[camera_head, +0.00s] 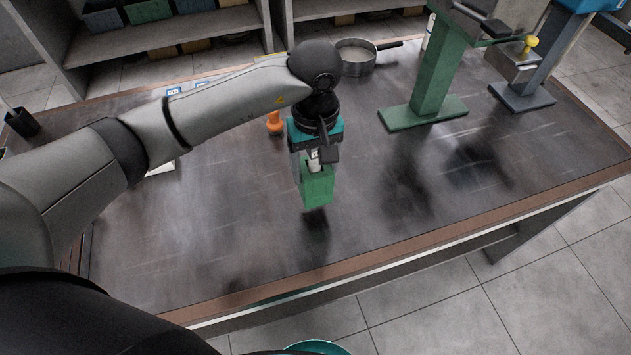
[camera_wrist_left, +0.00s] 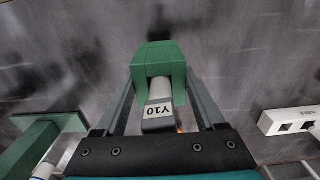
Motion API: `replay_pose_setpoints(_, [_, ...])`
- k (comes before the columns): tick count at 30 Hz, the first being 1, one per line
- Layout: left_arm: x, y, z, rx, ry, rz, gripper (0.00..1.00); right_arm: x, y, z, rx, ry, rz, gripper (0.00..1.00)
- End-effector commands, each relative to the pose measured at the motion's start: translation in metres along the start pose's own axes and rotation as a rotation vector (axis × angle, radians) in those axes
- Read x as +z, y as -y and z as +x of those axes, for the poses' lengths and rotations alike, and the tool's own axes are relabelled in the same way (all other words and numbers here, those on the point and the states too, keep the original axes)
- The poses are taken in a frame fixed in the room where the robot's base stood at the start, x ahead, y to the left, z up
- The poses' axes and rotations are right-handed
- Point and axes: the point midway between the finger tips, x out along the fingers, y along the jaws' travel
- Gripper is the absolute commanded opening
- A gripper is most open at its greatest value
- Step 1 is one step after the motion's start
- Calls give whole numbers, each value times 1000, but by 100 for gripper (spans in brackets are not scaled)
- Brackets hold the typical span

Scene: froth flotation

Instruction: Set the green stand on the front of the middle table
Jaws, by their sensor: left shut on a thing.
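The green stand (camera_head: 317,188) is a small green block. My left gripper (camera_head: 313,163) is shut on it and holds it over the middle table (camera_head: 230,235), towards the front. A dark shadow lies on the table below the stand, so it looks raised off the surface. The stand looks about upright. My right gripper is not in view.
A green machine (camera_head: 437,75) and a blue-grey one (camera_head: 525,93) stand at the back right. A round pan (camera_head: 355,66) and an orange object (camera_head: 275,122) are behind the gripper. A black cup (camera_head: 22,122) is at far left. The front middle and right are clear.

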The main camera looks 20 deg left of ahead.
Motion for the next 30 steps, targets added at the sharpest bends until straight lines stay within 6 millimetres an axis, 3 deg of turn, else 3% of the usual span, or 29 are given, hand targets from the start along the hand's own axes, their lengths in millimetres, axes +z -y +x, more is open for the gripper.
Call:
replay_pose_setpoints(8, [0, -1, 22, 1, 1, 0, 0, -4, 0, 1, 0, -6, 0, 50])
replay_pose_setpoints(15, [0, -1, 54, 1, 0, 0, 0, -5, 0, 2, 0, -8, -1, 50])
replay_pose_setpoints(26, [-1, -1, 58, 2, -2, 1, 0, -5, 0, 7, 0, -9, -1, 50])
replay_pose_setpoints(27, [0, -1, 58, 2, -1, 0, 74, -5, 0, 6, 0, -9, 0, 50])
replay_pose_setpoints(30, [0, -1, 57, 2, -1, 0, 85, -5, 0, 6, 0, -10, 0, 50])
